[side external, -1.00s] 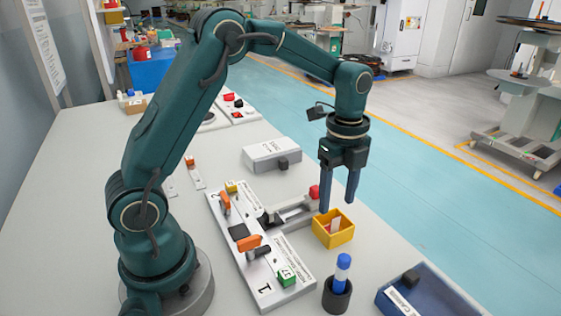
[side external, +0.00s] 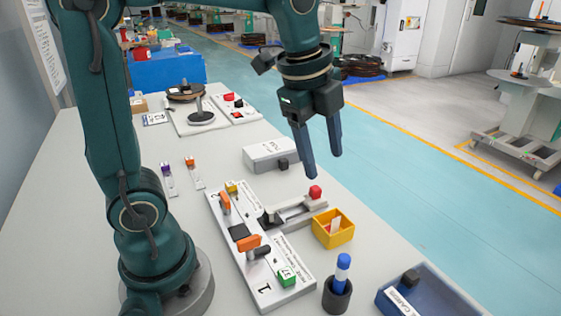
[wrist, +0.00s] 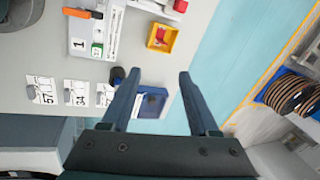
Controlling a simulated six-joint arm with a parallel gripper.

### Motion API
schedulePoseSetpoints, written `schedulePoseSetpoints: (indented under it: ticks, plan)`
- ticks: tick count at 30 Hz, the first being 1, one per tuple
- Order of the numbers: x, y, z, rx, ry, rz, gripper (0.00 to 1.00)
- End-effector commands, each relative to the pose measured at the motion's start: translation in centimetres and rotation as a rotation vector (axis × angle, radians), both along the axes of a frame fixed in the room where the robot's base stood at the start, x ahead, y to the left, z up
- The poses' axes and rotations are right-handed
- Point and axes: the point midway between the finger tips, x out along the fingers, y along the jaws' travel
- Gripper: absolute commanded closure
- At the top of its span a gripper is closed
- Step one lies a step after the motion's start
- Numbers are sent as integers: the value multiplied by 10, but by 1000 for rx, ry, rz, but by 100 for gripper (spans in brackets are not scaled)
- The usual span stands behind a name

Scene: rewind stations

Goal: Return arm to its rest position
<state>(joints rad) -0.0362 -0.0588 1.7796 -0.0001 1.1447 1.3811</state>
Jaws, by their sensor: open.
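My gripper (side external: 323,164) hangs in the air above the work table (side external: 110,215), fingers pointing down. Its two fingers are apart with nothing between them. In the side external view it is above and behind the red knob and the yellow bin. In the wrist view my gripper (wrist: 157,80) also shows empty, with table, blue tray and floor below it.
Below stand a white station board (side external: 262,245), a red knob (side external: 315,192), a yellow bin (side external: 333,229) with a card in it, a blue marker in a black cup (side external: 337,295), a blue tray (side external: 425,300) and a grey box (side external: 270,154).

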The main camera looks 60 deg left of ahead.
Motion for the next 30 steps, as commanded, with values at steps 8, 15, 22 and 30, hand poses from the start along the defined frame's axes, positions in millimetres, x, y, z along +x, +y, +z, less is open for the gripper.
schedulePoseSetpoints:
  ticks: [8,15,22,30]
  plan:
    - [-64,-7,7,-174,-159,453,39]
    - [-104,-10,-23,-401,-210,954,39]
    - [-107,-10,-35,-501,-189,1219,39]
    - [-106,-10,-34,-514,-189,1251,39]
